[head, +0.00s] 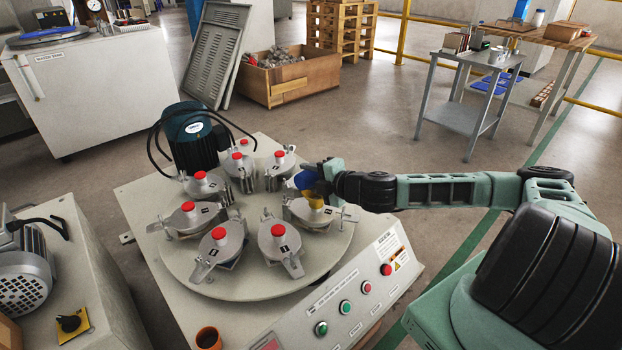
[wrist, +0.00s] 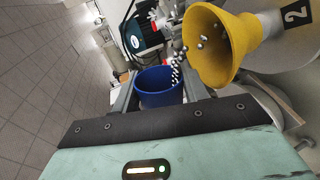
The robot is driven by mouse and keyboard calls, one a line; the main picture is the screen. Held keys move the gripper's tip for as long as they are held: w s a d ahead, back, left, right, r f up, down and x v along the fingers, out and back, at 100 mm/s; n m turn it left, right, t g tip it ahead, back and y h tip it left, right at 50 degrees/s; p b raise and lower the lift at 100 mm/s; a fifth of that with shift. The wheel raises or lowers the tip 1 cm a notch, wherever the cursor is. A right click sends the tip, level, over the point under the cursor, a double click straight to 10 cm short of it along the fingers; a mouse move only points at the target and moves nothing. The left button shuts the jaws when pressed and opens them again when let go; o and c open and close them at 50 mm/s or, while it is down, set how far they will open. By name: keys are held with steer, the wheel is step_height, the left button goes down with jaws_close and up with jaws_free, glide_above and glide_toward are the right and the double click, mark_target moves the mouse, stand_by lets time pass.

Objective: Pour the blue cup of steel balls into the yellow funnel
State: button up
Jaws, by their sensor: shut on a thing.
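The blue cup (head: 305,180) is tilted above the yellow funnel (head: 315,200), which stands on one of the lidded jars of the round turntable (head: 250,278). My gripper (head: 318,180) is shut on the cup, and its fingers flank the cup in the wrist view. There the blue cup (wrist: 160,90) lies beside the wide mouth of the yellow funnel (wrist: 218,45). A stream of steel balls (wrist: 177,70) runs from the cup's rim, and a few balls show at the funnel's mouth. The inside of the cup is largely hidden.
Several jars with red knobs (head: 279,230) and clamps ring the turntable close to the funnel. A dark motor (head: 190,138) stands behind.

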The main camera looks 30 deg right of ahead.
steer(key=shift+d+m+b, duration=0.1)
steer(key=shift+m+b, duration=0.3)
stand_by(0.5)
steer(key=shift+w+d+m+y+p, duration=0.1)
steer(key=shift+d+m+y+p, duration=0.1)
steer(key=shift+m+y+p, duration=0.5)
steer(key=shift+d+m+y+p, duration=0.2)
steer(key=shift+m+p, duration=0.3)
steer(key=shift+p, duration=0.35)
stand_by(1.7)
steer(key=shift+a, duration=0.1)
stand_by(0.7)
